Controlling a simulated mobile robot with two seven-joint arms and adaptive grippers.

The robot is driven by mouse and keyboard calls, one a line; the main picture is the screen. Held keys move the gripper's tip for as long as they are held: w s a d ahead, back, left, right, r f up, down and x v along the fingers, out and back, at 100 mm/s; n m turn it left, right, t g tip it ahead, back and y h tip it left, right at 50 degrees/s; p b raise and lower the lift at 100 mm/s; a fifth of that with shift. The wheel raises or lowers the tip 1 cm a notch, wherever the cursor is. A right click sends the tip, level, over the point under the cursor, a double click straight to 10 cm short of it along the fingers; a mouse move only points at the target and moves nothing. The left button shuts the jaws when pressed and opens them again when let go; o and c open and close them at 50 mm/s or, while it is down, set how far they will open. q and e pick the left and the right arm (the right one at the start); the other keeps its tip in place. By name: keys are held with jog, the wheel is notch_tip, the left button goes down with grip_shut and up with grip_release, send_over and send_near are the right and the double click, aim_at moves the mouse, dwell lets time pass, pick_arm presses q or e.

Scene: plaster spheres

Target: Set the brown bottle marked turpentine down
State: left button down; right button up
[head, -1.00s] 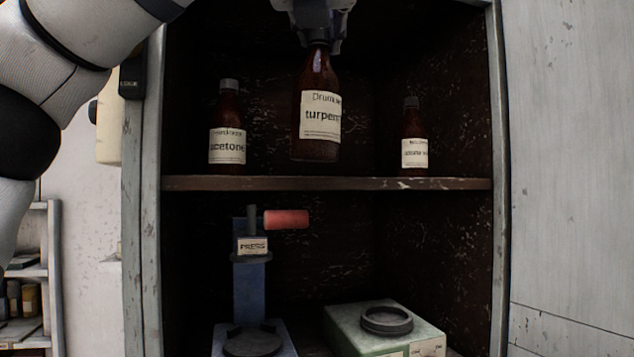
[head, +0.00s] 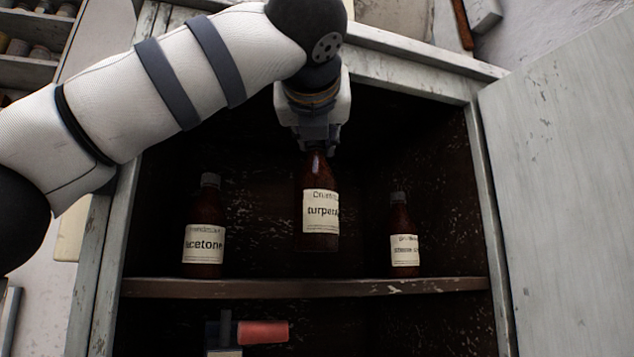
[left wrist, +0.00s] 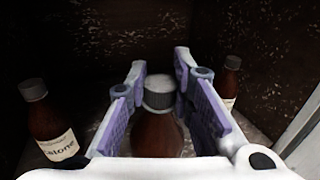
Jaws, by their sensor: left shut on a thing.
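The brown turpentine bottle (head: 319,212) is upright in the cabinet's upper compartment, between two other brown bottles. My left gripper (head: 318,146) is above it and shut on its top. In the left wrist view the dark cap and shoulders of the turpentine bottle (left wrist: 158,130) show between the two fingers of my left gripper (left wrist: 165,85). My right gripper is not in view.
The acetone bottle (head: 204,235) stands to the left and a smaller brown bottle (head: 402,240) to the right, with gaps on both sides. Cabinet side frames (head: 490,220) bound the opening. A press with a red handle (head: 262,332) is below the shelf.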

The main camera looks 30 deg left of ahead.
aim_at(315, 156)
pick_arm(q)
jog(key=w+a+f, duration=0.3)
jog(key=w+a, duration=0.1)
jog(key=w, duration=0.4)
jog(key=shift+a+f, duration=0.2)
jog(key=shift+a, duration=0.1)
jog(key=shift+f, duration=0.1)
jog(key=c, duration=1.4)
grip_release()
jog(key=v, duration=1.2)
